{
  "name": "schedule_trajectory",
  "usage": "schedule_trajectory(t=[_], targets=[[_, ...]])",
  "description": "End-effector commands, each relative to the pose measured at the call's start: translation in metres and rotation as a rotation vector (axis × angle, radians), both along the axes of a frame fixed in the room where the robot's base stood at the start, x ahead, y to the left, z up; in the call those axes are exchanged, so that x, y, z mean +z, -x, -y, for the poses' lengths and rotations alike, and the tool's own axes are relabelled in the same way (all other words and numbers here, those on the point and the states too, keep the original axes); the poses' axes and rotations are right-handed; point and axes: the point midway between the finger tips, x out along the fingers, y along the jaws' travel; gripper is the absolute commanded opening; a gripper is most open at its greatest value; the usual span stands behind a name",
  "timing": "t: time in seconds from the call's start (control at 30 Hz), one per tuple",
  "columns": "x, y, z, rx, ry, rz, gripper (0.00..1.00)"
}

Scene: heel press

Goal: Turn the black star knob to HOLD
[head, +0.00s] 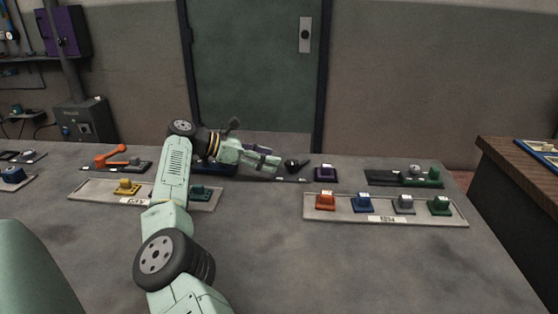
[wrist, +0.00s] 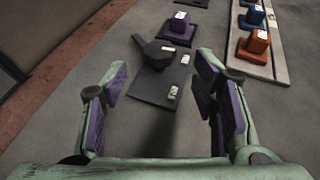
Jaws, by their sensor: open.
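The black star knob (wrist: 155,54) sits on a dark flat plate (wrist: 150,87) that carries several small white labels. It lies ahead of my gripper (wrist: 162,95) in the wrist view, between and beyond the fingertips, not touched by them. In the head view the knob (head: 296,164) is just right of my gripper (head: 270,165). My gripper is open and empty, with purple pads on its fingers. The label text is too small to read, so I cannot tell which label is HOLD or where the knob points.
A purple block (head: 325,173) stands just right of the knob's plate. A pale tray (head: 340,213) with orange, blue, grey and green blocks lies front right. A dark plate with a green part (head: 433,179) is further right. An orange lever (head: 110,156) is at left.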

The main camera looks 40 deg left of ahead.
Motion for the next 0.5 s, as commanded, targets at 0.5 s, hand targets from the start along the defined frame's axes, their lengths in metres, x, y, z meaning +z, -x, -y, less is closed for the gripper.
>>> schedule_trajectory(t=[0.5], targets=[[0.0082, 0.0125, -0.0091, 0.001, 0.000, 0.002, 0.50]])
